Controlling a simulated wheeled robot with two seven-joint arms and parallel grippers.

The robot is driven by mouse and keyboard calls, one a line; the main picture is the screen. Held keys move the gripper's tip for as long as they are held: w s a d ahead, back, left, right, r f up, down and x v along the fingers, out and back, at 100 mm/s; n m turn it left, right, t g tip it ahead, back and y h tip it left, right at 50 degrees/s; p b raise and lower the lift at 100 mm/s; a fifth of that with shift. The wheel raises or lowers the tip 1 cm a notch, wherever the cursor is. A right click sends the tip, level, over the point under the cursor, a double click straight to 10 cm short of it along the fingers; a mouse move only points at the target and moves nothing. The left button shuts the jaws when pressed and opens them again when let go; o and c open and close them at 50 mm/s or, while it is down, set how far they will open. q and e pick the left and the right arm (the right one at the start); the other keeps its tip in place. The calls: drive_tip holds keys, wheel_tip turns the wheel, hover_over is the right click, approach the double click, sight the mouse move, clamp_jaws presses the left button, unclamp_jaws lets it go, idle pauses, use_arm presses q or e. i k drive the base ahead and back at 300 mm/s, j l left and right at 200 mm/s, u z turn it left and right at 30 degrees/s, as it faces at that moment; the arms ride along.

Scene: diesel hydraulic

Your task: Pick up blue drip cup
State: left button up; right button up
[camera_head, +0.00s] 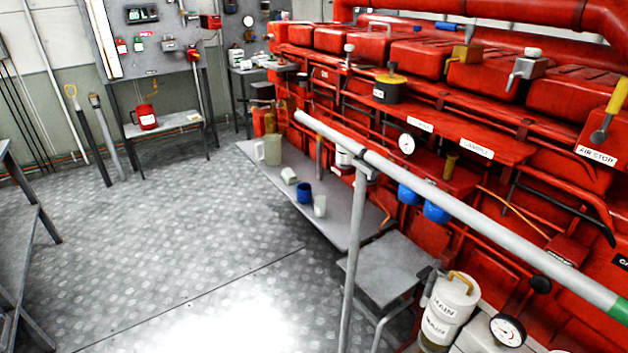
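The blue drip cup (304,193) stands upright on a long grey bench (268,172) beside the red engine. A white cup (320,206) stands just to its right, close to it. A small white block-like object (289,175) lies behind it to the left. A pale jug (270,149) stands further back on the same bench. Neither of my grippers shows in the head view.
A grey handrail (450,205) crosses the right side, with an upright post (352,255) right of the cups. A grey step or stool (388,268) and a white MAIN canister (449,305) stand nearer. The metal floor (170,240) left of the bench is clear.

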sight(304, 193)
drive_tip(key=i+j+z, duration=0.25)
drive_tip(key=i+j, duration=0.15)
drive_tip(key=i+j+z, duration=0.25)
drive_tip(key=i+j, duration=0.15)
drive_tip(key=i+j+z, duration=0.2)
drive_tip(key=i+j, duration=0.15)
drive_tip(key=j, duration=0.25)
drive_tip(key=i+j+z, duration=0.25)
drive_tip(key=j, duration=0.35)
drive_tip(key=i+j+z, duration=0.25)
drive_tip(key=j, duration=0.35)
drive_tip(key=i+j+z, duration=0.25)
drive_tip(key=j, duration=0.45)
drive_tip(key=i+j+z, duration=0.2)
drive_tip(key=j, duration=0.5)
drive_tip(key=j+z, duration=0.25)
drive_tip(key=j, duration=0.45)
